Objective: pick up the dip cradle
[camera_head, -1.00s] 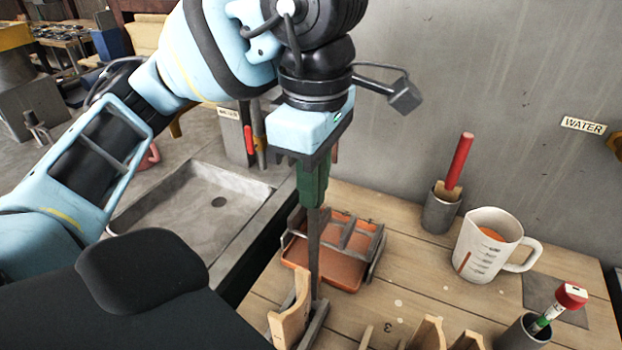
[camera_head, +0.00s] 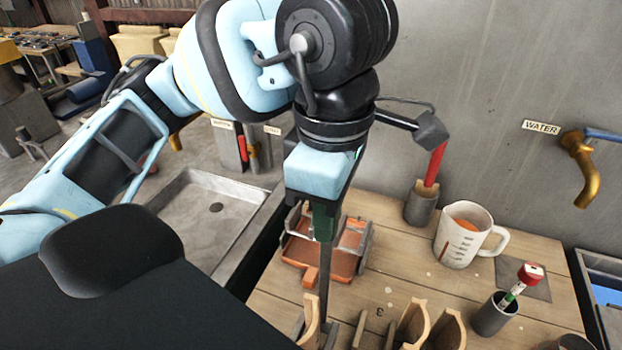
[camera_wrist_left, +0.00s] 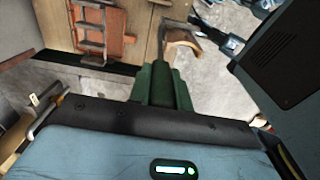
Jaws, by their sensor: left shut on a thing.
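My left gripper (camera_head: 322,200) points down and is shut on a green handle (camera_wrist_left: 160,88) with a long flat grey shaft (camera_head: 324,270) below it. The shaft stands about upright; its lower end is close to a curved wooden piece (camera_head: 310,322), and I cannot tell if they touch. Behind the shaft, a shallow orange tray with a grey metal frame (camera_head: 350,238) lies on the bench; it also shows in the wrist view (camera_wrist_left: 120,50). I cannot tell which of these is the dip cradle. Light-blue and dark parts at the wrist view's top right may be my right gripper.
On the wooden bench (camera_head: 405,272) stand a white measuring jug (camera_head: 455,247), a grey cup with a red-handled tool (camera_head: 420,205) and a grey cup with a red-capped tube (camera_head: 490,318). Several wooden holders line the front. A sink (camera_head: 185,235) lies left, a brass tap (camera_head: 582,165) right.

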